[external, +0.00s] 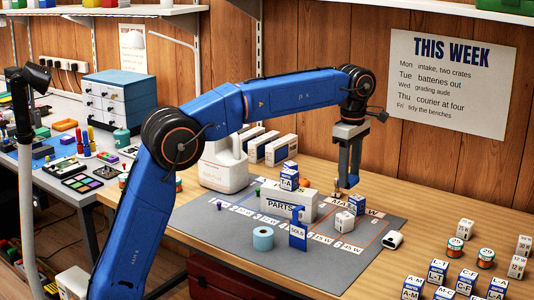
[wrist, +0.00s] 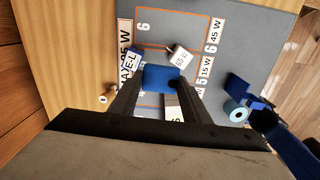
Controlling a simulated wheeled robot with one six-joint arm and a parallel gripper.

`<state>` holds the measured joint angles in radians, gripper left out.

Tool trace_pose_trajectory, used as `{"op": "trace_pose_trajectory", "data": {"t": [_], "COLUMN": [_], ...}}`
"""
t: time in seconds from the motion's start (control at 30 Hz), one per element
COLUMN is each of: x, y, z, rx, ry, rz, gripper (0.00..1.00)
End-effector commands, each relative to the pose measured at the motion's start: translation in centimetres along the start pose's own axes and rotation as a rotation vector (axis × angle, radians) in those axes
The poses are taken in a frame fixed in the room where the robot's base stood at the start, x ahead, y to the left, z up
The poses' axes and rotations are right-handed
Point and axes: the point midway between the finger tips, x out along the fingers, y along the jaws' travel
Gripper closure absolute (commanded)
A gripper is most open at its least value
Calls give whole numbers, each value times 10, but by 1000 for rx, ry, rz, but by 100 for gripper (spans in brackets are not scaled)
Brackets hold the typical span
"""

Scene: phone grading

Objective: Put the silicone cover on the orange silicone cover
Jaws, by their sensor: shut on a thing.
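My gripper (external: 349,176) points down above the right part of the grey mat. It is shut on a flat blue piece, probably the silicone cover (external: 349,182); in the wrist view the blue piece (wrist: 160,77) sits between the two dark fingertips, clear of the boxes around it.
A blue-and-white box (external: 357,202) and a white cube (external: 344,221) stand below my gripper on the grey mat (external: 225,240). The PARTS box (external: 288,205), a blue SOLD stand (external: 298,235) and a light-blue roll (external: 263,239) are to their left. Several small labelled boxes stand front right.

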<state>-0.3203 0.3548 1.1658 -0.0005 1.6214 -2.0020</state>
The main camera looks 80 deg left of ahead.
Motion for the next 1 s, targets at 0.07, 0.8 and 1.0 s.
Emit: {"op": "trace_pose_trajectory", "data": {"t": [0.07,0.8,1.0], "x": [-2,-7,24], "y": [18,96,95], "z": [-30,-220,-220], "rx": [-11,-35,-34], "ry": [-1,0,0], "rz": [1,-1,-2], "gripper": [78,78,78]}}
